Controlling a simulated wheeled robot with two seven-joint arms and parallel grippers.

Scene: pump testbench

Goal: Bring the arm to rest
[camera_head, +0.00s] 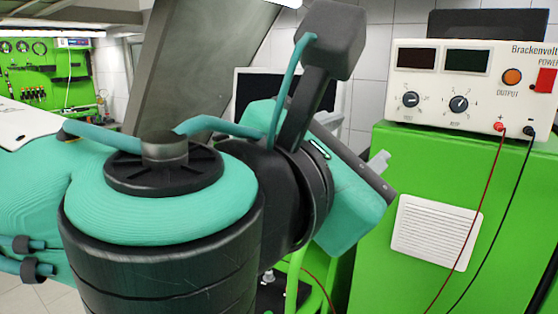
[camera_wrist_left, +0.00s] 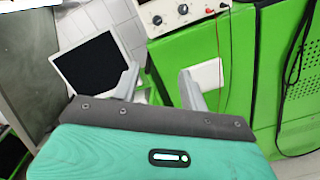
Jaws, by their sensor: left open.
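My left arm fills the middle of the head view, with teal covers and dark joints. Its hand reaches to the right, toward the green cabinet. My left gripper (camera_head: 379,161) shows there only as a pale grey fingertip past the dark edge of the hand; the rest is hidden behind the hand. In the left wrist view, the two grey fingers of the gripper (camera_wrist_left: 160,80) stand well apart. Nothing is between them, so the gripper is open and empty. My right gripper is in neither view.
A green cabinet (camera_head: 375,255) with a white vent stands at the right. A white power supply (camera_head: 440,118) sits on it, with red and black leads hanging down its front. A dark-screened monitor (camera_wrist_left: 90,68) stands behind the hand. A green tool wall (camera_head: 60,85) is far left.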

